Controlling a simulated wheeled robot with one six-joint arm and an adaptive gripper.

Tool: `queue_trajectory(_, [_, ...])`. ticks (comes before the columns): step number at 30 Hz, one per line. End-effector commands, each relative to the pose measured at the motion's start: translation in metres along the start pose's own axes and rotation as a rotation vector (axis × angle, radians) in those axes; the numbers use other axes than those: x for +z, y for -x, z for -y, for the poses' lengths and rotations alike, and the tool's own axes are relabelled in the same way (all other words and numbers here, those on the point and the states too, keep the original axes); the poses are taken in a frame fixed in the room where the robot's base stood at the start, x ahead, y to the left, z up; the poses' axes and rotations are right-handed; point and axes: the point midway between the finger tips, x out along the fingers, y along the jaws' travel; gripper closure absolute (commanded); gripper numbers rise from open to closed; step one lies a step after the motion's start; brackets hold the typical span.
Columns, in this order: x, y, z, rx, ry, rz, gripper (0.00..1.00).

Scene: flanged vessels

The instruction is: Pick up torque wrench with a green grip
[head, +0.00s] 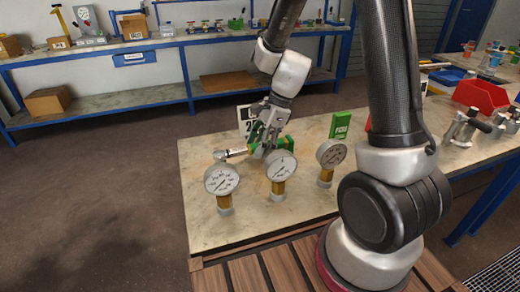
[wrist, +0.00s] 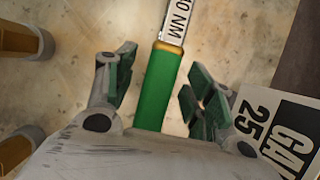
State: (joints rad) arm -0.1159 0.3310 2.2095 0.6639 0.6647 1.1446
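The torque wrench has a green grip (wrist: 158,88) and a pale shaft (wrist: 172,22) with black "NM" lettering. It lies on the table, its metal head (head: 222,155) to the left of my gripper (head: 262,146) in the head view. In the wrist view my gripper (wrist: 160,82) is open, with one green-padded finger on each side of the grip. Gaps show between the pads and the grip. The rear end of the grip is hidden behind the gripper body.
Three brass-stemmed pressure gauges (head: 222,180), (head: 282,167), (head: 330,154) stand close in front of the wrench. A white "25" sign (wrist: 272,125) is close beside the right finger. A green box (head: 340,125) stands behind. The tabletop (head: 205,235) is clear at front left.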

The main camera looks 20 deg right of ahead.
Motion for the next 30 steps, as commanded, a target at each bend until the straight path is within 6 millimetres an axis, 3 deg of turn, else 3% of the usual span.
queue_trajectory(1, [0.000,0.000,0.000,0.000,0.000,0.000,0.56])
queue_trajectory(6, [0.000,0.000,0.000,0.000,0.000,0.000,0.86])
queue_trajectory(9, [0.000,0.000,0.000,0.000,0.000,0.000,1.00])
queue_trajectory(19, [0.004,0.008,0.001,-0.003,0.002,0.001,1.00])
queue_trajectory(30, [0.030,0.073,0.001,-0.005,0.003,0.001,1.00])
